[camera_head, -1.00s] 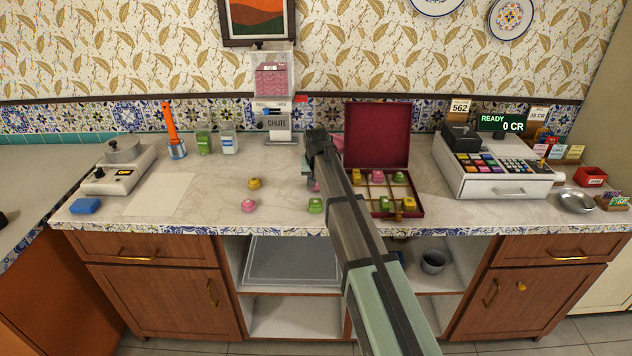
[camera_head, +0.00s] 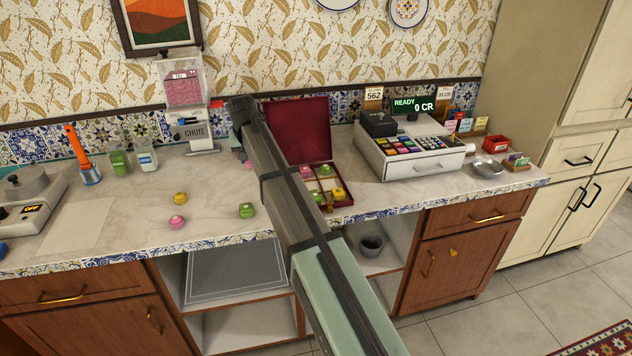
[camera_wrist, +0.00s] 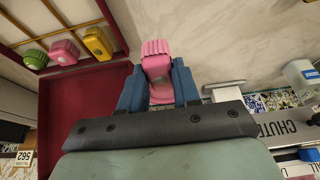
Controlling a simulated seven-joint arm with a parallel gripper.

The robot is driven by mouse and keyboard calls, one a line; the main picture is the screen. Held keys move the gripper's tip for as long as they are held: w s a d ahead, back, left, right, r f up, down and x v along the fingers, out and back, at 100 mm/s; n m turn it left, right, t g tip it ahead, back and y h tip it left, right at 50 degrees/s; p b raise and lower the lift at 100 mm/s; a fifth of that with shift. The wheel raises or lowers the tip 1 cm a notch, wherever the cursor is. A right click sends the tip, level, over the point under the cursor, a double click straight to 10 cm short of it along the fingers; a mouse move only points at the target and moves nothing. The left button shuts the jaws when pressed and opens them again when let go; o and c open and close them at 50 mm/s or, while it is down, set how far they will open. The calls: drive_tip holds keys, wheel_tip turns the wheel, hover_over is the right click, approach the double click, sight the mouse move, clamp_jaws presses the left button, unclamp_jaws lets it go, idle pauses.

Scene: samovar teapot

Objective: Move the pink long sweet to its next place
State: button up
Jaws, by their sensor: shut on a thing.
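The pink long sweet (camera_wrist: 157,62) is between the two blue fingers of my gripper (camera_wrist: 158,80) in the wrist view. My gripper is shut on it. In the head view my gripper (camera_head: 242,152) is left of the open red box (camera_head: 297,130), and my arm hides part of the box. A small bit of pink shows beside the fingers there. The box's divided tray (camera_wrist: 72,14) lies to the left in the wrist view. It holds a green sweet (camera_wrist: 34,58), a pink sweet (camera_wrist: 63,52) and a yellow sweet (camera_wrist: 97,42).
A yellow sweet (camera_head: 180,197), a round pink sweet (camera_head: 177,222) and a green sweet (camera_head: 246,210) lie on the counter. The chute dispenser (camera_head: 190,110) stands behind. The cash register (camera_head: 410,150) stands right of the box.

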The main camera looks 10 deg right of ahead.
drive_tip(key=d, duration=0.5)
drive_tip(key=d+m, duration=0.1)
drive_tip(key=d, duration=0.5)
drive_tip(key=d+m, duration=0.1)
drive_tip(key=d, duration=0.4)
drive_tip(key=shift+w+d+r+h, duration=0.2)
drive_tip(key=shift+d+r+h, duration=0.15)
drive_tip(key=shift+d+h, duration=0.05)
clamp_jaws()
drive_tip(key=s+d+m, duration=0.1)
drive_tip(key=s+d, duration=0.3)
drive_tip(key=d, duration=0.7)
drive_tip(key=f+n, duration=0.1)
drive_tip(key=f, duration=0.2)
drive_tip(key=a+f+n, duration=0.1)
drive_tip(key=f, duration=0.2)
drive_tip(key=s+f+n, duration=0.1)
drive_tip(key=f, duration=0.3)
drive_tip(key=shift+a+y, duration=0.4)
drive_tip(key=o, duration=0.7)
unclamp_jaws()
drive_tip(key=shift+o, duration=0.2)
drive_tip(key=shift+r, duration=0.1)
drive_tip(key=v, duration=1.1)
drive_tip(key=shift+s+r, duration=0.15)
drive_tip(key=shift+r, duration=0.25)
